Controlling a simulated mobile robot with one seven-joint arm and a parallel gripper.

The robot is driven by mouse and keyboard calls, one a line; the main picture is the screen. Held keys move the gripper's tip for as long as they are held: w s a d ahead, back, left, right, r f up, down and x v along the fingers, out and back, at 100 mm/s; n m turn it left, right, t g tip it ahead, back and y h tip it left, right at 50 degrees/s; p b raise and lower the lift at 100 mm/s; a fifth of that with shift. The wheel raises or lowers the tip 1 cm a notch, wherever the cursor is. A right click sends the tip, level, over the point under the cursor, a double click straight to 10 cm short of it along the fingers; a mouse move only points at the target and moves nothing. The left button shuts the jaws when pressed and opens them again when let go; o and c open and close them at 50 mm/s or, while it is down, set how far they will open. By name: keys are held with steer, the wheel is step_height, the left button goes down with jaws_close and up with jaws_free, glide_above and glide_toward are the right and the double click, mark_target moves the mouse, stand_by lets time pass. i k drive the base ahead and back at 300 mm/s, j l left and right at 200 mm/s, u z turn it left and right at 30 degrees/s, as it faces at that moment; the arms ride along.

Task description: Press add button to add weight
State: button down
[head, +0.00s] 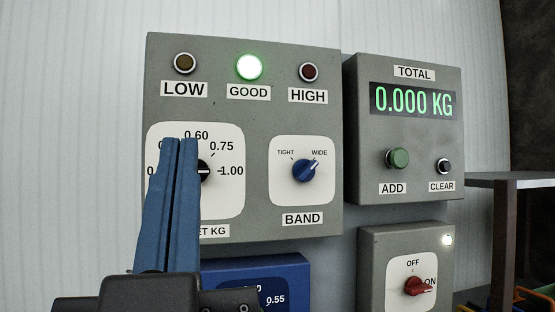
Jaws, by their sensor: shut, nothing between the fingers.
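The green ADD button (398,158) is on the grey TOTAL box (420,210) at the right, above its ADD label. The display (413,102) on that box reads 0.000 KG. A small dark CLEAR button (444,166) sits to the right of ADD. My gripper (181,142) points up with its blue fingers together and holds nothing. It is in front of the target dial of the left panel, left of the ADD button and well apart from it in the picture. The fingers hide part of that dial.
The left grey panel (240,112) has LOW, GOOD and HIGH lamps, with the green GOOD lamp (249,67) lit. Its blue BAND knob (304,170) points toward WIDE. Below are a blue box (240,270) and a red switch (416,286) pointing to ON. A shelf (508,180) stands at right.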

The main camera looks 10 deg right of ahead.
mark_target(399, 157)
steer(key=i+z, duration=0.2)
steer(key=z, duration=0.2)
steer(key=i+z, duration=0.2)
steer(key=z, duration=0.2)
steer(key=i+z, duration=0.2)
steer(key=z, duration=0.2)
